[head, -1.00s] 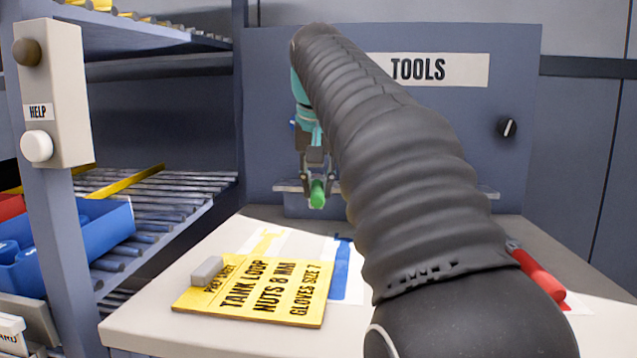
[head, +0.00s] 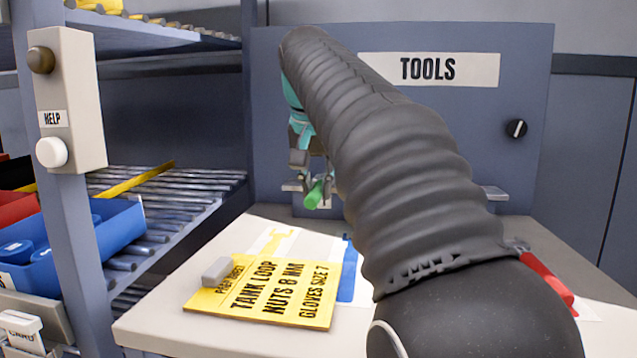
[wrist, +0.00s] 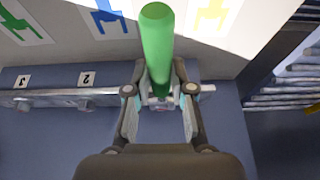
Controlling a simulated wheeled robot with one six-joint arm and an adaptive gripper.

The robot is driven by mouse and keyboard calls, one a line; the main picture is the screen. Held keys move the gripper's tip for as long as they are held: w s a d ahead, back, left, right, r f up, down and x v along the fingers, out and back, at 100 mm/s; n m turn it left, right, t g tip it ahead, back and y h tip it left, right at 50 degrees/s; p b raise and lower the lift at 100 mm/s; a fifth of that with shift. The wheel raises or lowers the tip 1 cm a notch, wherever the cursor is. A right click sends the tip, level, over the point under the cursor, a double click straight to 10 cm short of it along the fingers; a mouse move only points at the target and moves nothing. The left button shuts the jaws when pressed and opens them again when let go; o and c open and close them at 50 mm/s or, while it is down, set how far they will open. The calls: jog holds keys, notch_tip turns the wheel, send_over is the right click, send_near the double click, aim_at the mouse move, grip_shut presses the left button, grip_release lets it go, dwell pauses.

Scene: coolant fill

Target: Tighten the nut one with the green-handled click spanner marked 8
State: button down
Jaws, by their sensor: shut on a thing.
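My gripper (head: 318,192) is in front of the tool panel, partly behind my arm in the head view. It is shut on the green-handled spanner (head: 314,196). In the wrist view the green handle (wrist: 157,45) points up the picture from between the fingers of my gripper (wrist: 160,98). The spanner's head and its size mark are hidden. Nut one is not in view.
A grey panel (head: 530,80) marked TOOLS stands behind the bench (head: 170,327). A rail (wrist: 50,98) with number tags runs along it. A yellow card (head: 265,290) and a red-handled tool (head: 545,278) lie on the bench. A roller shelf (head: 180,190) with a blue bin (head: 95,240) stands left.

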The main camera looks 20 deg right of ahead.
jog(key=shift+a+r, duration=0.1)
jog(key=shift+w+a+m+p, duration=0.25)
jog(key=shift+m+p, duration=0.15)
jog(key=shift+p, duration=0.05)
jog(key=shift+w+a+m+h, duration=0.2)
jog(key=shift+a+m+h, duration=0.1)
jog(key=shift+m, duration=0.1)
jog(key=shift+w+a+g, duration=0.1)
jog(key=shift+g, duration=0.2)
jog(key=shift+w+a+m, duration=0.45)
jog(key=shift+m, duration=0.25)
jog(key=shift+w+a+m+h, duration=0.2)
jog(key=shift+w+m+h, duration=0.05)
jog(key=shift+m+h, duration=0.05)
dwell(0.4)
jog(key=shift+s+d, duration=0.1)
jog(key=shift+s+d+n, duration=0.25)
jog(key=shift+s+n, duration=0.05)
jog(key=shift+n, duration=0.2)
